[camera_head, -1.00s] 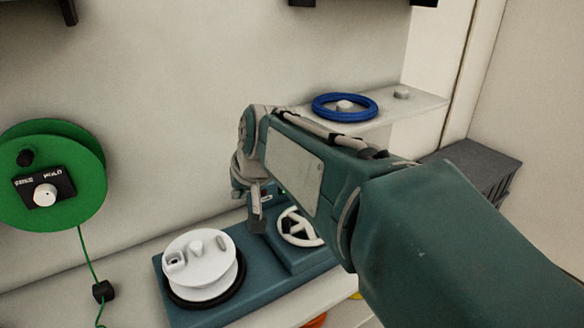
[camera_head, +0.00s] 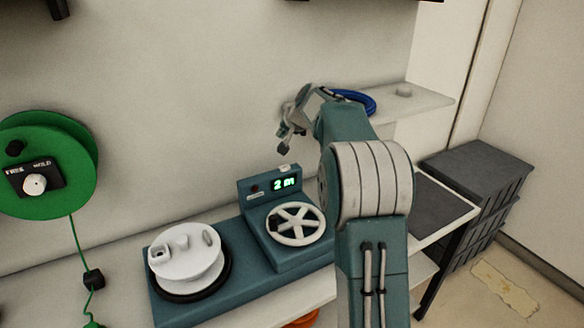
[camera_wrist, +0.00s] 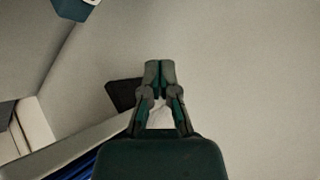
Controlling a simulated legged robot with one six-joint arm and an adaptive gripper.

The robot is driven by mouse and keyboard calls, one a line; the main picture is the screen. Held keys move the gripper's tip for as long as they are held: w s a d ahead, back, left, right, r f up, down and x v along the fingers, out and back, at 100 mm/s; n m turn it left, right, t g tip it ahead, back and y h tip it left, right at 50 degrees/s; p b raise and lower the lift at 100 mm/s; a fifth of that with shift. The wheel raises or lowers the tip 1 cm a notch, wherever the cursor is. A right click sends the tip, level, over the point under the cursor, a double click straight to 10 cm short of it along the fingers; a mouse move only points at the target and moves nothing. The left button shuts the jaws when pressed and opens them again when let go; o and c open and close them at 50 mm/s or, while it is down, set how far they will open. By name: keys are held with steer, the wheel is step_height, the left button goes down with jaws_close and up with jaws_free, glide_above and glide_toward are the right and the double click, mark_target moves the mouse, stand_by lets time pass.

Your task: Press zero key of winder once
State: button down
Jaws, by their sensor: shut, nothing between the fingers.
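The winder (camera_head: 245,240) is a teal bench unit with a white reel (camera_head: 187,262) on its left, a spoked white handwheel (camera_head: 296,224) on its right and a raised console behind. The console's green display (camera_head: 284,184) reads "2 m". A small reddish-dark spot (camera_head: 254,189) with a pale label sits left of the display, and a small pale piece (camera_head: 284,168) is on the console's top edge. I cannot read which is the zero key. My gripper (camera_head: 284,148) is shut and empty, above the console; its closed fingers show in the wrist view (camera_wrist: 160,68).
A white shelf (camera_head: 425,106) with a blue coil (camera_head: 358,100) is behind my arm. A green reel (camera_head: 45,165) with a cord hangs on the left wall. Dark grey crates (camera_head: 478,175) stand at the right. Bare wall lies behind the winder.

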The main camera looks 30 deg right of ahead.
mark_target(285, 168)
steer(key=shift+w+d+f, duration=0.1)
steer(key=shift+d+f, duration=0.05)
steer(key=shift+f, duration=1.4)
steer(key=shift+w+d+f, duration=0.1)
steer(key=shift+d+f, duration=0.1)
steer(key=shift+f, duration=1.35)
steer(key=shift+w+d+f, duration=0.1)
steer(key=shift+d+f, duration=0.05)
steer(key=shift+f, duration=1.4)
steer(key=shift+f, duration=0.15)
steer(key=shift+f, duration=0.2)
steer(key=shift+f, duration=0.5)
steer(key=shift+r, duration=0.9)
steer(key=shift+r, duration=0.1)
